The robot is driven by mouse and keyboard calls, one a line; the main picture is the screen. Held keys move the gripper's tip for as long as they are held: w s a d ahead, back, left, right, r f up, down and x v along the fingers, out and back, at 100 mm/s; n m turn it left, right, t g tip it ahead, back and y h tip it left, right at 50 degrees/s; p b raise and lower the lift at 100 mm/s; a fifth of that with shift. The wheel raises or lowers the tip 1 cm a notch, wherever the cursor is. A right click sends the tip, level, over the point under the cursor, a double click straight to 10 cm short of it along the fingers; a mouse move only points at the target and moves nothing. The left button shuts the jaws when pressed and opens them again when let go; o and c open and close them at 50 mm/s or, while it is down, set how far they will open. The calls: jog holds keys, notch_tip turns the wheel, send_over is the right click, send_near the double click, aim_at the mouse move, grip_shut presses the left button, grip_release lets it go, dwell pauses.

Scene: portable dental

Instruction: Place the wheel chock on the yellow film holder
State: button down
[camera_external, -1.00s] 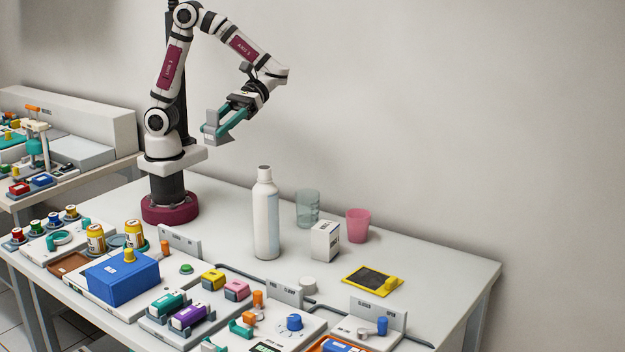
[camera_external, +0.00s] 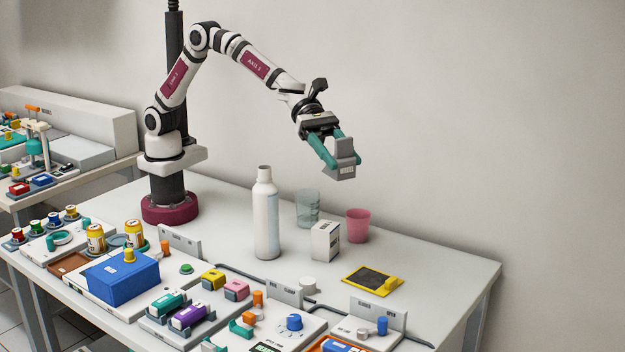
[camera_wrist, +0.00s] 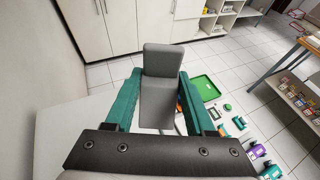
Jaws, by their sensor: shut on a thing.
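The grey wheel chock (camera_external: 345,160) is held in my gripper (camera_external: 337,152), high above the table. In the wrist view, the chock (camera_wrist: 163,75) sits between the two teal fingers of my gripper (camera_wrist: 158,95), which are shut on it. The yellow film holder (camera_external: 372,281) lies flat on the right part of the table, with a dark inner panel and a raised yellow block at its right edge. My gripper is above and behind it, well apart from it.
A tall white bottle (camera_external: 266,215), a clear greenish cup (camera_external: 308,208), a white box (camera_external: 325,240) and a pink cup (camera_external: 357,226) stand left of and behind the film holder. A device with a blue knob (camera_external: 382,326) is in front. The table's right end (camera_external: 455,285) is clear.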

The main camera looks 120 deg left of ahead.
notch_tip(320, 180, down, 15)
jog(key=w, duration=0.1)
send_over(373, 276)
jog(key=w+d, duration=0.2)
jog(key=w, duration=0.2)
notch_tip(373, 276, down, 7)
jog(key=shift+n+y, duration=0.3)
jog(key=f, duration=0.4)
jog(key=shift+w+a+f, duration=0.1)
jog(key=shift+w+a, duration=0.05)
jog(key=shift+a, duration=0.05)
jog(key=shift+f, duration=0.15)
jog(key=shift+c, duration=1.2)
grip_release()
